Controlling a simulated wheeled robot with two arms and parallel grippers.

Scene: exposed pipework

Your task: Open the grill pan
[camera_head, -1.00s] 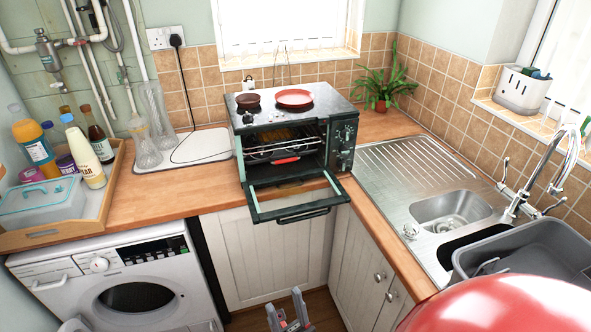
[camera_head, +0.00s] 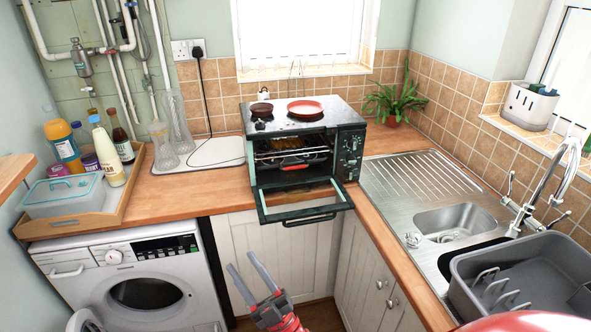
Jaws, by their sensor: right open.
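A dark countertop oven (camera_head: 352,150) stands on the wooden counter. Its glass door (camera_head: 303,216) hangs open, folded down in front. Inside it are a wire rack and what looks like the dark grill pan with a red part (camera_head: 295,167) at its front; its details are small and shadowed. My right gripper (camera_head: 242,260) comes up from the bottom edge, with its two grey fingers apart and nothing between them. It appears low in front of the cupboards, apart from the oven door. My left gripper is not in view.
A red pan (camera_head: 305,107) and a small brown dish (camera_head: 262,109) sit on top of the oven. A sink (camera_head: 450,222) with a grey dish rack (camera_head: 535,262) is at the right. A washing machine (camera_head: 130,272) and a tray of bottles (camera_head: 80,222) are at the left.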

